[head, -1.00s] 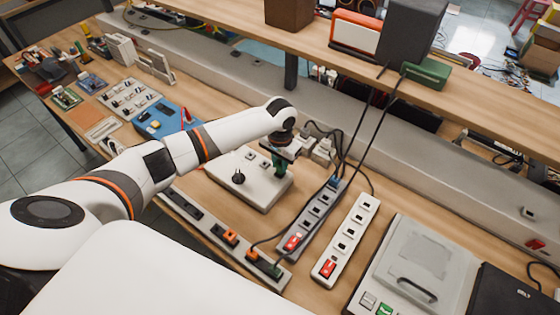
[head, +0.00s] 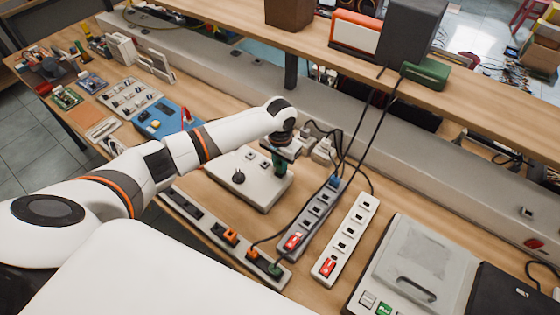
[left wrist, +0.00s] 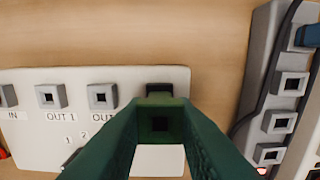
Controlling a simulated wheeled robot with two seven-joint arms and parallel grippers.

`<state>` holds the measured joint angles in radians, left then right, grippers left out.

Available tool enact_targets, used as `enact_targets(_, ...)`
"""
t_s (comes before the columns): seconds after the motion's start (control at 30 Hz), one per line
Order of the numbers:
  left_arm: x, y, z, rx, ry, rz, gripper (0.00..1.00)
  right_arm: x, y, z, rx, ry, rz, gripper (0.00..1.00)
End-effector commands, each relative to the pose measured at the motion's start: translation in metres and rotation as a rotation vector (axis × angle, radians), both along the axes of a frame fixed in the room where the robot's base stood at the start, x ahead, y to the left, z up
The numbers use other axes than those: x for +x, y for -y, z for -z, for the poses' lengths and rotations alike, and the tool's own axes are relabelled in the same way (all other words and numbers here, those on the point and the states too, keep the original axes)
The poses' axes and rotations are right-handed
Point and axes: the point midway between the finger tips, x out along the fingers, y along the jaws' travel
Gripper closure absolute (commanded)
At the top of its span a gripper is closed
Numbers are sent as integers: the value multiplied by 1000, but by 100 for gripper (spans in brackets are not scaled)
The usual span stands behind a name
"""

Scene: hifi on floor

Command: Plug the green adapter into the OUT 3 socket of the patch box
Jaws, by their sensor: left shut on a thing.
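The patch box (head: 262,196) is a pale flat box on the bench, with a round black knob on top. In the left wrist view the patch box (left wrist: 30,135) shows sockets labelled IN and OUT 1, and a third label partly covered. My left gripper (head: 280,158) is over the box's far right corner. It is shut on the green adapter (left wrist: 160,122), a block with a square hole facing the wrist camera. A dark socket shape (left wrist: 172,89) shows just beyond the adapter, its label hidden. I cannot tell whether the adapter touches the socket. My right gripper is not in view.
Power strips (head: 347,238) with cables lie right of the box, and a long strip (head: 205,227) lies in front. A grey case (head: 420,265) is further right. A blue board (head: 165,121) is at left. A shelf (head: 480,95) overhangs the back.

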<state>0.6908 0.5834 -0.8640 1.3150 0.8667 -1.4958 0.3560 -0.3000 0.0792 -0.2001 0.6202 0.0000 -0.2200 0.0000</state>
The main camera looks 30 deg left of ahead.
Motion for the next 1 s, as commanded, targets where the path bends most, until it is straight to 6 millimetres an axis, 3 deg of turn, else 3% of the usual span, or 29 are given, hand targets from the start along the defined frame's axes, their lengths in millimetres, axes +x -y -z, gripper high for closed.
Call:
enact_targets(0.8, 0, 0, 1, 0, 0, 0, 97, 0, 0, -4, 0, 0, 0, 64)
enact_targets(0.83, 0, 0, 1, 0, 0, 0, 74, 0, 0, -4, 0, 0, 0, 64)
enact_targets(0.97, 0, 0, 1, 0, 0, 0, 52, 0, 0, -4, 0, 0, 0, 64)
enact_targets(1.0, 0, 0, 1, 0, 0, 0, 51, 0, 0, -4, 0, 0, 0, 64)
